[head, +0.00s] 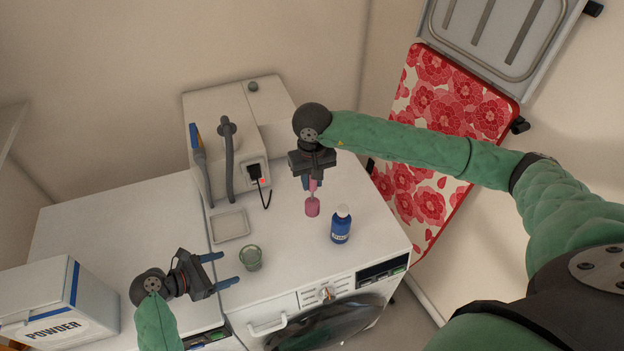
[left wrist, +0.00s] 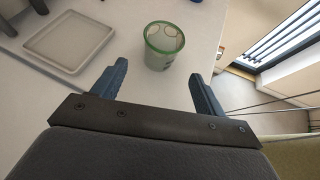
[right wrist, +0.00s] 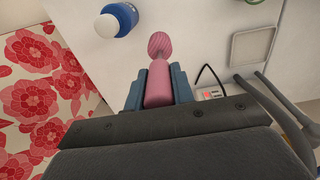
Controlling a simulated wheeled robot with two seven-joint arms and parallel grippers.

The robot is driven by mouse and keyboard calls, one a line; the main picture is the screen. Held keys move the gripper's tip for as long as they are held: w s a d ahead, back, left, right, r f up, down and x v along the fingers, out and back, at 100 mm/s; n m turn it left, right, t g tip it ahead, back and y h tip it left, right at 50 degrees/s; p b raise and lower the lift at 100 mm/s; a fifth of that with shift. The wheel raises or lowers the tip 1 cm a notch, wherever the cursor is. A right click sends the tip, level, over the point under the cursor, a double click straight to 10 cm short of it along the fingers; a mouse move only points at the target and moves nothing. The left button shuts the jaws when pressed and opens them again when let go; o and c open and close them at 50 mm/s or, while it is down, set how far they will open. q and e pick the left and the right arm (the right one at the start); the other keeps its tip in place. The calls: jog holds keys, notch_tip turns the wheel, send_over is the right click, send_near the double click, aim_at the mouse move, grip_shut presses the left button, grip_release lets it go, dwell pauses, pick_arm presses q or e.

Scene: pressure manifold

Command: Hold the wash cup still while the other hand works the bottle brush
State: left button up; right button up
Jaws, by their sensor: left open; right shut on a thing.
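The wash cup (head: 250,258) is a small green see-through cup standing upright on the white machine top. In the left wrist view the cup (left wrist: 164,46) stands ahead of the two fingers, apart from them. My left gripper (head: 228,270) is open and empty, just left of the cup; its blue fingers also show in the left wrist view (left wrist: 155,88). My right gripper (head: 312,184) is shut on the pink bottle brush (head: 312,207), which hangs head down near the machine top. The right wrist view shows the brush (right wrist: 158,85) between the blue fingers. I cannot tell whether its head touches the surface.
A blue bottle with a white cap (head: 341,226) stands right of the brush. A shallow pale tray (head: 230,226) lies behind the cup. A beige device with hoses (head: 225,140) stands at the back. A powder box (head: 60,300) is at the left. The machine's front edge is near the cup.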

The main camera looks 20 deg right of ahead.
aim_at(249, 261)
pick_arm(q)
jog(key=b+x, duration=0.3)
jog(key=x, duration=0.2)
jog(key=shift+a+f, duration=0.15)
pick_arm(e)
notch_tip(249, 261, down, 3)
pick_arm(q)
jog(key=shift+w+d+p, duration=0.1)
jog(key=shift+d+p, duration=0.25)
jog(key=shift+p, duration=0.1)
pick_arm(e)
jog(key=shift+r, duration=0.45)
pick_arm(q)
jog(key=shift+p+x, duration=0.4)
jog(key=shift+x, duration=0.6)
pick_arm(e)
jog(key=shift+r, duration=0.35)
pick_arm(q)
jog(key=shift+w+d+f, duration=0.15)
jog(key=shift+d+f, duration=0.1)
jog(key=shift+d, duration=0.35)
pick_arm(e)
jog(key=shift+r, duration=0.1)
pick_arm(q)
jog(key=c, duration=0.8)
jog(key=shift+o, duration=0.2)
